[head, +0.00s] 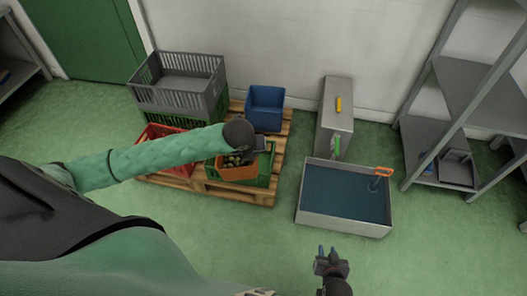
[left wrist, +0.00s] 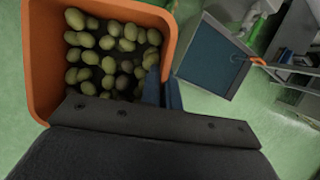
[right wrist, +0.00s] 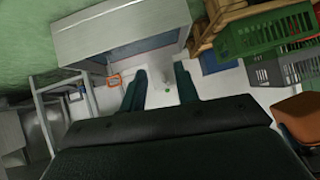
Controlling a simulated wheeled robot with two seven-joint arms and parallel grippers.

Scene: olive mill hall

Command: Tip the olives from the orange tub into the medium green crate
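The orange tub (head: 238,173) holds many olives (left wrist: 110,45) and shows large in the left wrist view (left wrist: 45,60). My left gripper (left wrist: 163,90) has one finger inside and one outside the tub's wall and is shut on it. In the head view the tub is over a green crate (head: 268,180) on the pallet; its underside and most of the crate's inside are hidden. In the right wrist view the tub (right wrist: 302,122) appears apart from the green crate (right wrist: 265,33). My right gripper (head: 327,250) is open and empty, its fingers apart in the right wrist view (right wrist: 160,88).
The wooden pallet (head: 240,196) also bears a red crate (head: 165,168), a blue bin (head: 265,102) and a grey crate (head: 178,82) atop another green one (head: 172,121). A water-filled basin (head: 346,222) stands to the right, with grey shelves (head: 430,140) beyond. Green floor in front is clear.

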